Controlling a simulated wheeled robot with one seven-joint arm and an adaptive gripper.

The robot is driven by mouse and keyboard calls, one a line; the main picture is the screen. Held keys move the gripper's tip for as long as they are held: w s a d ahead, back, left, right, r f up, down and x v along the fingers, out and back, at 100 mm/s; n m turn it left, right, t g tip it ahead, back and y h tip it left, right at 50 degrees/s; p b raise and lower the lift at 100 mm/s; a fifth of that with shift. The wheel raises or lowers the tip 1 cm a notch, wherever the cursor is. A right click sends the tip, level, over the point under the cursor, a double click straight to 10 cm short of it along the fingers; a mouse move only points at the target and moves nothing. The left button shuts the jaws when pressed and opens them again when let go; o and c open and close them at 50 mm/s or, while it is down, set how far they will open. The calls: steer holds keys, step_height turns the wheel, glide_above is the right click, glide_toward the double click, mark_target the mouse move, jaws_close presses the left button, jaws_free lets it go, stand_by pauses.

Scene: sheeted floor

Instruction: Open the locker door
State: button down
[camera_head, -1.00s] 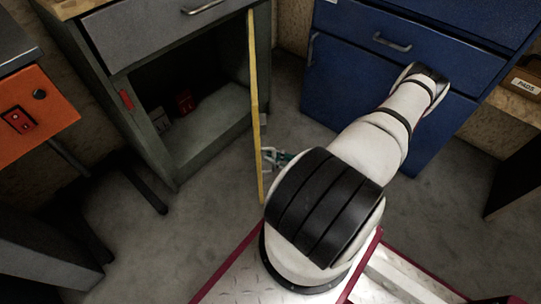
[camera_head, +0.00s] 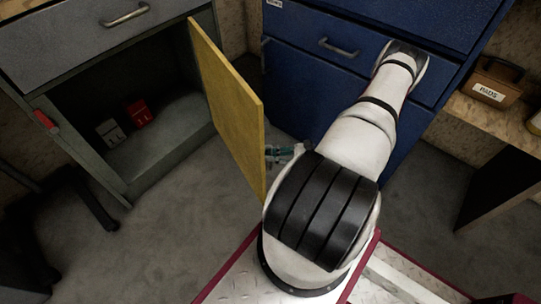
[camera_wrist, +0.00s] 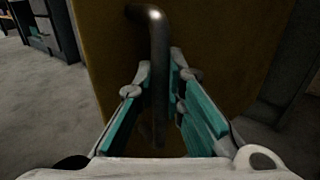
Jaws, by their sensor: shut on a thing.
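The locker is a grey-green cabinet (camera_head: 108,192) at the left of the head view. Its yellow door (camera_head: 232,110) stands swung out, and the dark inside shows. In the wrist view the door face (camera_wrist: 225,50) fills the middle. A grey metal bar handle (camera_wrist: 159,60) runs upright on it. My gripper (camera_wrist: 160,85) has its teal-padded fingers on both sides of the handle and is shut on it. In the head view my gripper (camera_head: 283,153) shows only partly beside the door, the rest hidden behind my arm.
Red (camera_head: 140,113) and grey (camera_head: 109,132) small items lie inside the cabinet. A grey drawer (camera_head: 110,35) sits above the opening. A blue cabinet (camera_head: 300,90) stands to the right, close to my arm. The floor (camera_head: 170,235) before the locker looks clear.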

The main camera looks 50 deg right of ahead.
steer(key=shift+s+a+f, duration=0.1)
steer(key=shift+s, duration=0.05)
steer(key=c, duration=1.7)
jaws_free()
steer(key=shift+o, duration=0.2)
steer(key=v, duration=1.2)
